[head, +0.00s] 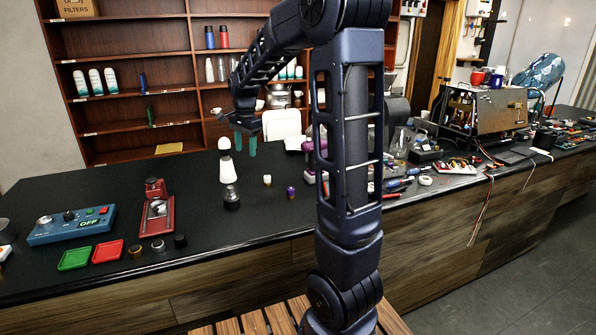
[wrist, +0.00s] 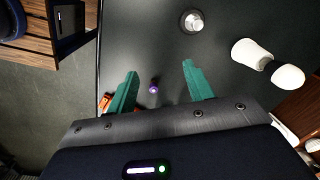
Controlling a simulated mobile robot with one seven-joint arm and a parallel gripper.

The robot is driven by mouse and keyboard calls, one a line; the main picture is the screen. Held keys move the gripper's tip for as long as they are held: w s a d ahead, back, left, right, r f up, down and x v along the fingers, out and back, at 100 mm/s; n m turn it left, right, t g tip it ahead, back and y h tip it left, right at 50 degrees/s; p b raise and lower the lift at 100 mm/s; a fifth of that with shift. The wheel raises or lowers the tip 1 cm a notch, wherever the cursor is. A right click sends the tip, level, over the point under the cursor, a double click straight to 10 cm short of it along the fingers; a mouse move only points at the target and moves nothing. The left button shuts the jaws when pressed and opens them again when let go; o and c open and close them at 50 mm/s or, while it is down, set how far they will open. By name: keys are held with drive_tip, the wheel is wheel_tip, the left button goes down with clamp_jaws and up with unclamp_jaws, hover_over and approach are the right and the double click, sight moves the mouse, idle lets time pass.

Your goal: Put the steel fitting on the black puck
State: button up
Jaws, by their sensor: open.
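My gripper (head: 246,143) has teal fingers and is high above the counter, well behind and to the right of both. It is open and empty, fingers pointing down. In the wrist view, the fingers (wrist: 158,80) are spread with a purple-topped piece (wrist: 153,89) showing far below between them.
Green (head: 75,257) and red (head: 108,251) trays and a blue control box (head: 70,225) lie further left.

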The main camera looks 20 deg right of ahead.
drive_tip(key=s+d+n+t, duration=0.1)
drive_tip(key=s+n, duration=0.3)
drive_tip(key=s, duration=0.5)
drive_tip(key=s+d+r+n+t, duration=0.1)
drive_tip(key=s+d+n, duration=0.3)
drive_tip(key=s, duration=0.6)
drive_tip(key=s+d+r+n+t, duration=0.1)
drive_tip(key=s+d+n+t, duration=0.1)
drive_tip(key=s, duration=0.8)
drive_tip(key=shift+s+d+r+n+h, duration=0.2)
drive_tip(key=shift+d+n+h, duration=0.1)
drive_tip(key=shift+d+n, duration=0.55)
drive_tip(key=shift+a, duration=0.1)
